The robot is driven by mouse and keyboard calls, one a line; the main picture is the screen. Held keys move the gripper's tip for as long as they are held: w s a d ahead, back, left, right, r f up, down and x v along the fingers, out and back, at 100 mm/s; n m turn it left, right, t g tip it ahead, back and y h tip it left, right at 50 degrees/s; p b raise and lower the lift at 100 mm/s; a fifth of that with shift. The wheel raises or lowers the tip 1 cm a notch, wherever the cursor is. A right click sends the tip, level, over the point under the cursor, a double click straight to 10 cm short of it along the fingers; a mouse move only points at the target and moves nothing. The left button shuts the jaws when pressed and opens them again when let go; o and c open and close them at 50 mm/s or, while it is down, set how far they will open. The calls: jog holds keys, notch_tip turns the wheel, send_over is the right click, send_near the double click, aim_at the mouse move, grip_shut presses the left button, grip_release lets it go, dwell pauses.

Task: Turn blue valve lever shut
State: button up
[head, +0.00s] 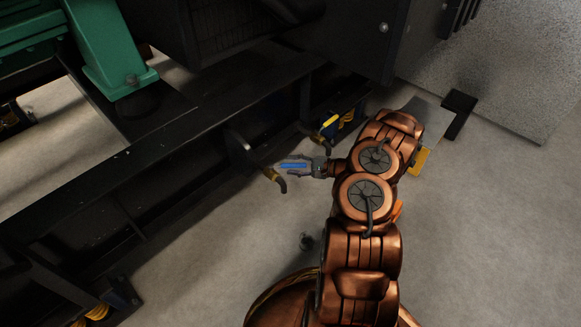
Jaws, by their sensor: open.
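A narrow blue bar (294,166), which looks like the blue valve lever, shows between the fingers of my gripper. Just left of it, a brass-coloured valve or pipe fitting (270,173) with a dark, downturned end sticks out from the black base frame. My gripper (284,166) points left, and its fingers are open on either side of the blue bar. I cannot tell whether the fingers touch the bar. The joint between bar and fitting is too small to make out.
The black base frame (150,160) runs diagonally at left, with a green machine part (112,60) above it. The grey floor (210,255) in front is mostly clear.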

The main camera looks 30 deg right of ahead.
jog(key=shift+w+a+f, duration=0.1)
jog(key=shift+w+a, duration=0.3)
jog(key=shift+w, duration=0.05)
grip_shut()
dwell(0.5)
